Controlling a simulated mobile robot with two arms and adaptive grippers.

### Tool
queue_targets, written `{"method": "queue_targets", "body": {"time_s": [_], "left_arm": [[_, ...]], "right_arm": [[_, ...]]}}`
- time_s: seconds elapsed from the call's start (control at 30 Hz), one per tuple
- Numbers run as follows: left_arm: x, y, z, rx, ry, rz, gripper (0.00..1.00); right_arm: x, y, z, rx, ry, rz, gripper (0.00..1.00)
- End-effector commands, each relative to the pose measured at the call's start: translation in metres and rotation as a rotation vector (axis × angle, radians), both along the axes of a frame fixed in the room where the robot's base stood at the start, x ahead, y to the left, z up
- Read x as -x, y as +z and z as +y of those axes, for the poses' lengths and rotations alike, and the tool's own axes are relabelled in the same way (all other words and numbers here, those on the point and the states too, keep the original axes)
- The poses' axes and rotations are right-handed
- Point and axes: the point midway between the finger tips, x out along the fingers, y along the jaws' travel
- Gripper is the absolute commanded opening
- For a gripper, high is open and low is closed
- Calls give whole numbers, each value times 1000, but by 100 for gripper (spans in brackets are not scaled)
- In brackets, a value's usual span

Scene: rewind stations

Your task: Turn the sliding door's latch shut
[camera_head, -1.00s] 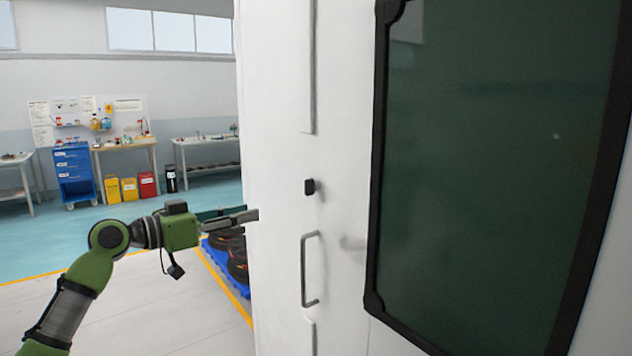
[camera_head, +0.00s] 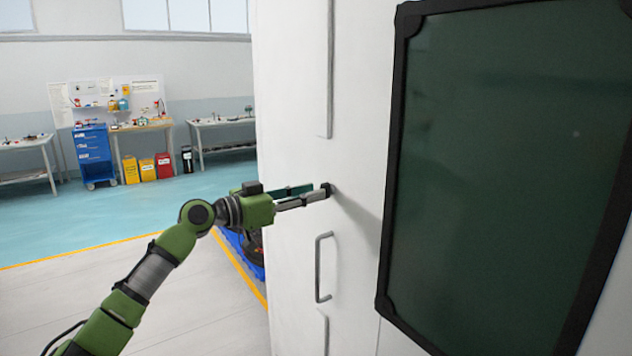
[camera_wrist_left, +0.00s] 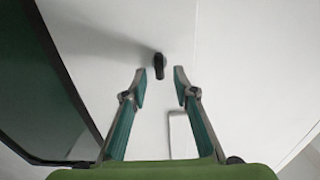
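The latch is a small black knob (camera_head: 327,188) on the white door panel (camera_head: 355,110), above the grey bar handle (camera_head: 323,266). My left gripper (camera_head: 318,193) has its fingertips at the latch in the head view. In the left wrist view the latch (camera_wrist_left: 159,66) lies just beyond and between the two fingertips (camera_wrist_left: 160,85), which are spread apart with nothing between them. I cannot tell whether either finger touches the latch. The handle (camera_wrist_left: 181,135) shows below it there. My right gripper is in neither view.
A large dark green window (camera_head: 500,170) with a black frame fills the right side. A blue pallet (camera_head: 254,268) with dark goods stands behind the left arm. Workbenches and a blue cart (camera_head: 93,157) are far back. The floor at left is clear.

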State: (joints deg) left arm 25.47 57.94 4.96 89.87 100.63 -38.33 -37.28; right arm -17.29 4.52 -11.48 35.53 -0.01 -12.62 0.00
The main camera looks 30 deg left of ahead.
Motion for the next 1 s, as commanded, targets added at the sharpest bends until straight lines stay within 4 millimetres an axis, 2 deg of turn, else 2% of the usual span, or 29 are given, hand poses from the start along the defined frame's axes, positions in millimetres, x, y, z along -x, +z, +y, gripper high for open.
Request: {"method": "queue_targets", "body": {"time_s": [0.03,0.2,0.5,0.53,0.6,0.63,1.0], "left_arm": [[-7,5,-3,4,-1,-1,26],[-19,2,-8,1,0,-1,26],[-21,-1,-9,0,0,0,26],[-21,-1,-9,0,0,0,24],[-21,-1,-9,0,0,0,6],[-21,-1,-9,0,0,0,0],[-21,-1,-8,18,0,8,0]], "right_arm": [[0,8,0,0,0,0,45],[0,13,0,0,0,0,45],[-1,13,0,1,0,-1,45],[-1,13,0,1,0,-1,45],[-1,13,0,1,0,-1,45],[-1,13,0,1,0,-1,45],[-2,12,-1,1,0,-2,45]]}}
